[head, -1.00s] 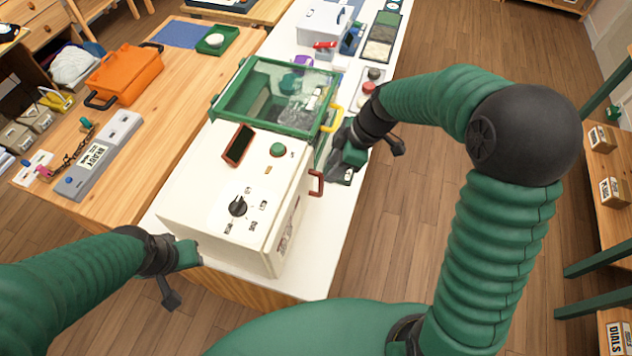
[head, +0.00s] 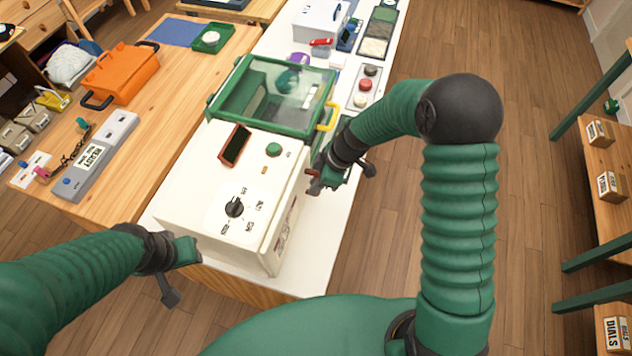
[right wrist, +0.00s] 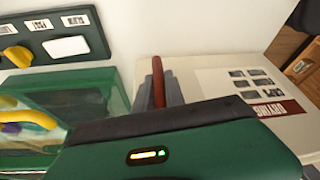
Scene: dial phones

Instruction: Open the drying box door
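The drying box (head: 195,190) is a cream box on the white bench, with a black dial and a green button on top. Its side with the printed label shows in the right wrist view (right wrist: 235,80). A red-brown door handle (head: 312,173) sticks out on its right side. In the right wrist view the handle (right wrist: 158,78) stands between the grey fingers of my right gripper (right wrist: 160,95), with no clear gap on either side. The door looks closed. My right gripper (head: 322,178) hides most of the handle in the head view. My left gripper (head: 190,252) is by the box's near left corner, its fingers unclear.
A green-framed clear-lidded box (head: 272,100) with a yellow handle (head: 328,117) stands just behind the drying box. A tray of round buttons (head: 365,88) lies to its right. An orange case (head: 122,72) is on the wooden table. Floor is free right of the bench.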

